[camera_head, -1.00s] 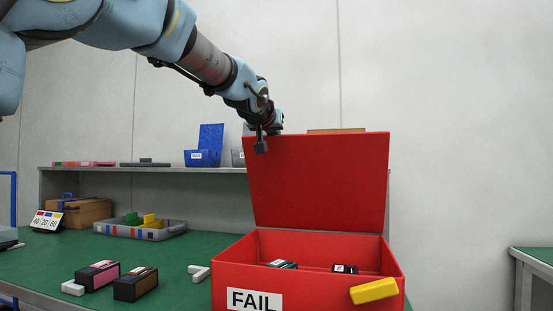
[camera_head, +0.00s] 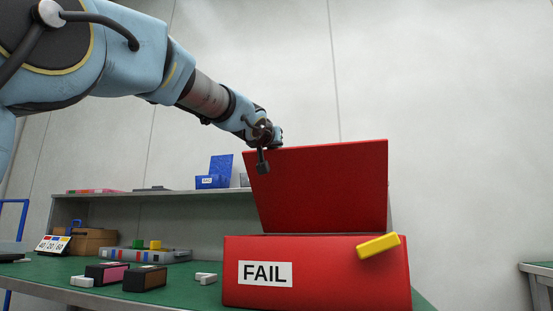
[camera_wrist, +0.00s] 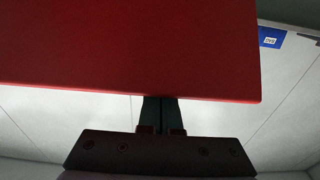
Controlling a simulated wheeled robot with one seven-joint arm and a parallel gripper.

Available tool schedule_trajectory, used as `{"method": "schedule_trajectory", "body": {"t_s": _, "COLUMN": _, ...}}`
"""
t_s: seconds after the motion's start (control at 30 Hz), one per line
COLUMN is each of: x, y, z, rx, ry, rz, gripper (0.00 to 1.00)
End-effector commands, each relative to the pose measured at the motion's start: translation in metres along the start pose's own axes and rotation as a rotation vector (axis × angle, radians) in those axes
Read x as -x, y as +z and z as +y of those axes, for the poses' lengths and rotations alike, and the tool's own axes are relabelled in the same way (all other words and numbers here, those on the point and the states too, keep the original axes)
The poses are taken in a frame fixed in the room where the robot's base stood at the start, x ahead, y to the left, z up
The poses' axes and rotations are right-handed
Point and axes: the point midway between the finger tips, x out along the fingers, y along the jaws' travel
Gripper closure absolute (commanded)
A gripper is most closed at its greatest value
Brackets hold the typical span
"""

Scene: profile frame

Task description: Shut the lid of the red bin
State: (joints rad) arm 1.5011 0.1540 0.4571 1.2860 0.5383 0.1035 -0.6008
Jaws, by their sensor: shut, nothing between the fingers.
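The red bin (camera_head: 330,290) stands on the green table with a white FAIL label (camera_head: 265,274) and a yellow handle-like block (camera_head: 378,246) on its front. Its red lid (camera_head: 325,190) is raised, standing up from the back of the bin. My gripper (camera_head: 262,168) is shut and empty, pointing down at the lid's upper left corner. In the wrist view the lid (camera_wrist: 130,45) fills the upper part, and my fingers (camera_wrist: 161,110) reach its edge. I cannot tell whether they touch it. The bin's inside is hidden now.
Small boxes, one pink-sided (camera_head: 107,273) and one brown-sided (camera_head: 145,279), lie left of the bin. A shelf (camera_head: 140,203) with a blue bin (camera_head: 211,181) runs along the back.

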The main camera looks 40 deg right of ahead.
Motion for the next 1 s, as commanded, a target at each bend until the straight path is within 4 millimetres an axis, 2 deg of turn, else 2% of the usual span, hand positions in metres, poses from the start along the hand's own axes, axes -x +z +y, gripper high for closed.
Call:
{"method": "schedule_trajectory", "body": {"t_s": 0.03, "x": 0.0006, "y": 0.0064, "z": 0.0014, "rx": -0.001, "ry": 0.001, "rz": 0.006, "gripper": 1.0}}
{"method": "schedule_trajectory", "body": {"t_s": 0.17, "x": 0.002, "y": 0.0087, "z": 0.0016, "rx": 0.0, "ry": 0.002, "rz": 0.028, "gripper": 1.0}}
{"method": "schedule_trajectory", "body": {"t_s": 0.23, "x": 0.0016, "y": 0.0035, "z": -0.0001, "rx": 0.001, "ry": 0.0, "rz": 0.026, "gripper": 1.0}}
{"method": "schedule_trajectory", "body": {"t_s": 1.0, "x": 0.0014, "y": -0.001, "z": -0.0002, "rx": 0.0, "ry": 0.0, "rz": 0.027, "gripper": 1.0}}
